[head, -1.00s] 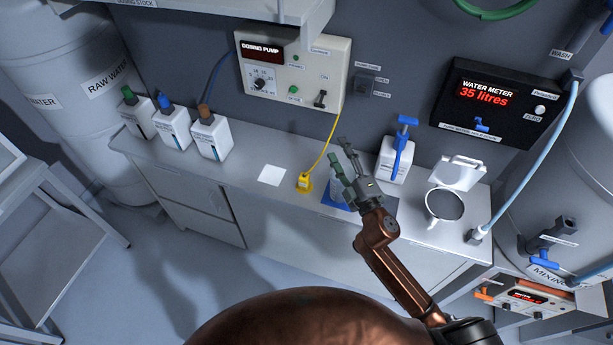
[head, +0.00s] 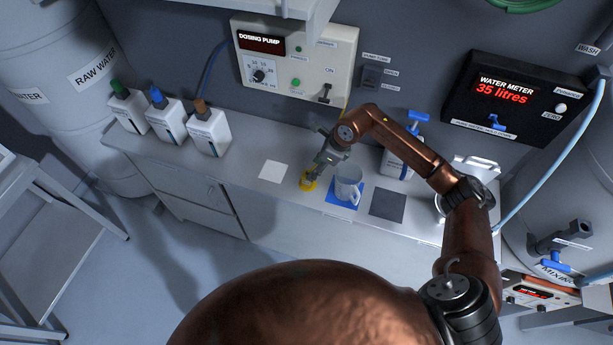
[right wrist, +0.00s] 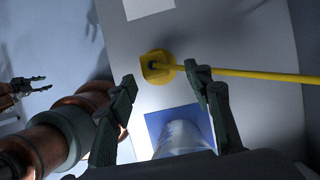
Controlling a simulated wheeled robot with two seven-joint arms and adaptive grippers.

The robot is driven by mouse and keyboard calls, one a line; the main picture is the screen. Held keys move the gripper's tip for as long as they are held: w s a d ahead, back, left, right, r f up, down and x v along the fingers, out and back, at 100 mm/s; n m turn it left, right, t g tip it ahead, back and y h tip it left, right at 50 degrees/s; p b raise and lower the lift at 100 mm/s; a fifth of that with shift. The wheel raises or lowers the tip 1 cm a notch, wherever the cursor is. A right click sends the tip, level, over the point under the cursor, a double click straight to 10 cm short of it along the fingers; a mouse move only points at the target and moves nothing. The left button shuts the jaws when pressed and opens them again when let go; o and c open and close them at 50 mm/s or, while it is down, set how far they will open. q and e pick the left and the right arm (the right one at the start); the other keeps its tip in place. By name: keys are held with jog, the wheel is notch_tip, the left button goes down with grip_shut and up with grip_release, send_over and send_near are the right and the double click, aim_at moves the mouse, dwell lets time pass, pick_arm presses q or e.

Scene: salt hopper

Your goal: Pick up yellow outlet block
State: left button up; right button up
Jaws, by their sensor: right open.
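The yellow outlet block (head: 308,183) sits on the bench between a white square and a blue mat, partly covered by my right gripper. In the right wrist view the yellow block (right wrist: 156,67) lies beyond the fingertips, with a yellow tube running right from it. My right gripper (head: 314,173) is over the block in the head view; in the right wrist view its fingers (right wrist: 163,82) are spread with nothing between them. My left gripper (right wrist: 38,84) shows small at the left edge of the right wrist view, its fingers apart and empty; it is not in the head view.
A clear mug (head: 348,184) stands on the blue mat (head: 340,199), close right of the block. A dark square (head: 388,205) lies further right. The white square (head: 273,171) is left of the block. Several bottles stand at the bench's left. The dosing pump (head: 295,60) hangs behind.

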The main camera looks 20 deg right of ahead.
jog(key=shift+x, duration=0.9)
jog(key=x, duration=0.1)
jog(key=p+x, duration=0.1)
jog(key=x, duration=0.2)
jog(key=shift+s+a+f, duration=0.1)
jog(key=shift+s+a, duration=0.15)
jog(key=shift+a, duration=0.05)
jog(key=shift+f, duration=0.2)
jog(key=shift+c, duration=0.4)
jog(key=shift+a, duration=0.1)
grip_shut()
jog(key=shift+w+r, duration=0.1)
